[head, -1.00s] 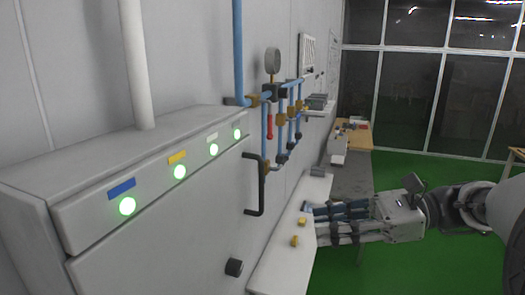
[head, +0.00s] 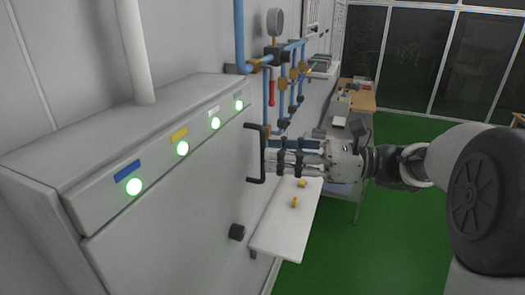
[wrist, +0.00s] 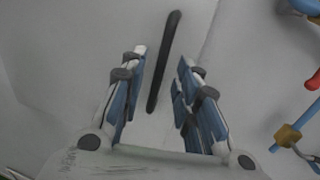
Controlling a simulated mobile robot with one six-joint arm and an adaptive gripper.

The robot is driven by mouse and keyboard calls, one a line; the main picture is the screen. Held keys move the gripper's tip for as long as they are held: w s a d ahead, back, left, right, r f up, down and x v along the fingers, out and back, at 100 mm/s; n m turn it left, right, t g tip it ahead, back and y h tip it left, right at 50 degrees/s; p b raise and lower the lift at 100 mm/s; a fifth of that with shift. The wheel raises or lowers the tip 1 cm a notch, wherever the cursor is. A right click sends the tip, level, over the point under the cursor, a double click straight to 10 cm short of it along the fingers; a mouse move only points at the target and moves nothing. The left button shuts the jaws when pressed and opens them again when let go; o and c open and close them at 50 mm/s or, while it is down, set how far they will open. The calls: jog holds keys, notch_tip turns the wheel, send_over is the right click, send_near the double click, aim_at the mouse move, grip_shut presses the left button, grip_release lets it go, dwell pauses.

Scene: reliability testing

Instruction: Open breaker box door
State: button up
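The breaker box is a grey cabinet at the left of the head view, with a flat front door (head: 175,215). A black bar handle (head: 262,153) stands out near the door's right edge. My gripper (head: 272,158) is at the handle's right side in the head view, pointing left at it. In the wrist view, the dark handle (wrist: 164,62) lies between and beyond my two blue-padded fingers, which are spread apart (wrist: 160,85). The fingers do not visibly press on the handle. The door is shut.
Several green lights (head: 182,149) line the cabinet's top panel. A black knob (head: 237,231) sits low on the front. Blue pipes with a gauge (head: 275,22) are on the wall behind. A white shelf (head: 285,230) holds small yellow pieces below my gripper. Green floor is open at right.

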aim_at(263, 177)
jog(key=shift+w+a, duration=0.15)
jog(key=shift+a, duration=0.8)
jog(key=shift+w+a, duration=0.15)
jog(key=shift+a, duration=0.75)
jog(key=shift+c, duration=0.4)
grip_shut()
